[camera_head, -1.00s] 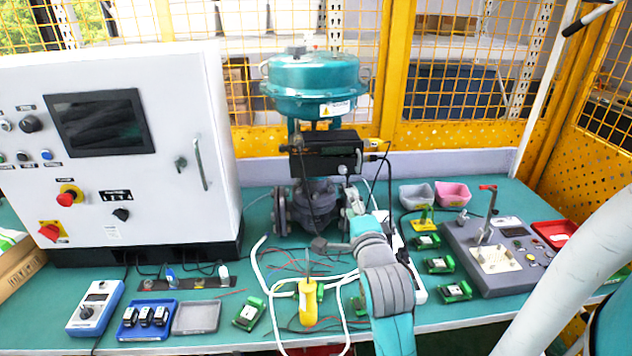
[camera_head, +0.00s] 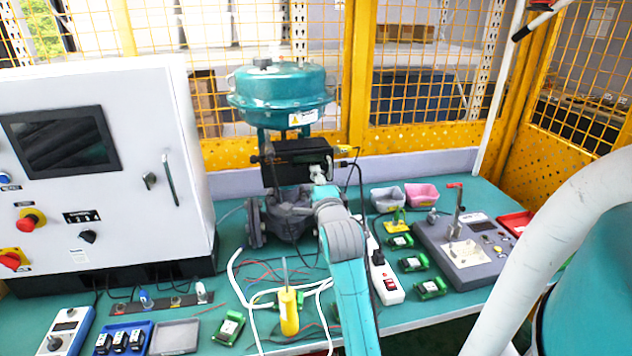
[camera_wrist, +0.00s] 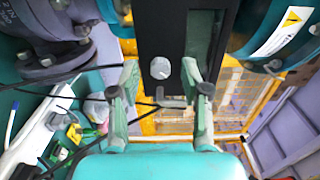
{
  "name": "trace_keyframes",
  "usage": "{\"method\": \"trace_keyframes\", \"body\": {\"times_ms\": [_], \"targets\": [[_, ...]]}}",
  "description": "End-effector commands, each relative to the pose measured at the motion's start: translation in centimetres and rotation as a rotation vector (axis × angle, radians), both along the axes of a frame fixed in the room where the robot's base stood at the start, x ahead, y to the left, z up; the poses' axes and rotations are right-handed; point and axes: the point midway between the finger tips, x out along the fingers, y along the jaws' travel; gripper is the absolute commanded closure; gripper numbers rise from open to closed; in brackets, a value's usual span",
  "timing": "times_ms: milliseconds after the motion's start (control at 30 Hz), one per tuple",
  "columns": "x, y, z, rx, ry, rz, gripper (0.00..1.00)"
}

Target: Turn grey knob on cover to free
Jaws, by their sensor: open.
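The black valve positioner (camera_head: 290,153) is mounted on the yoke under the teal actuator (camera_head: 280,88). Its dark cover (camera_wrist: 160,30) fills the upper middle of the wrist view. The round grey knob (camera_wrist: 160,68) sits on the cover and shows a pale face. My gripper (camera_wrist: 160,64) is open, with one finger to the left of the knob and one to the right. Gaps show between the knob and both fingers. In the head view my gripper (camera_head: 318,172) is at the right part of the positioner's front, and the knob cannot be made out there.
A white cabinet (camera_head: 100,190) stands on the left. A grey test fixture (camera_head: 470,250) is on the right. Cables hang beside the positioner.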

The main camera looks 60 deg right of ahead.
Motion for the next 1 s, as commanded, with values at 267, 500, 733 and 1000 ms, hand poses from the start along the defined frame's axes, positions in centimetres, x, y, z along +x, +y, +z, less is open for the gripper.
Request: {"method": "trace_keyframes", "body": {"times_ms": [267,500,733,1000], "targets": [[0.28,-0.35,0.03,-0.001,-0.001,0.0,0.53],[0.27,-0.33,0.02,-0.001,0.0,0.0,0.91],[0.26,-0.34,0.01,-0.001,0.002,0.0,1.0],[0.27,-0.33,-0.01,-0.042,0.049,0.0,1.0]]}}
